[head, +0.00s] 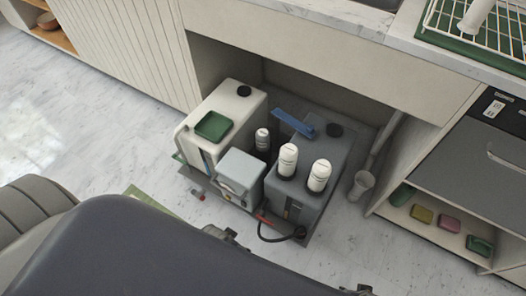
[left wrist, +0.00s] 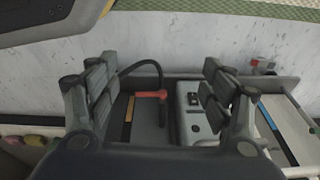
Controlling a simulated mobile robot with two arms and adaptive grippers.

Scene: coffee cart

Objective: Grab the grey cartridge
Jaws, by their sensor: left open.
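The grey cartridge (head: 325,147), a tall dark grey block with a black cap and an orange strip on its front, stands on the low cart under the counter. In the left wrist view its front (left wrist: 147,129) and orange strip lie between my left gripper's fingers, beyond them. My left gripper (left wrist: 157,95) is open and empty, facing the front of the cart. In the head view only dark bits of gripper show past my body. I cannot tell whether a finger touches anything. My right gripper is not in view.
A white cartridge (head: 242,101) with a green pad on it stands left of the grey one. A pale control box (head: 240,172) is between them in front. White-capped cylinders (head: 288,160), a red lever (left wrist: 150,94) and a black hose (head: 272,238) are close by. The floor left is clear.

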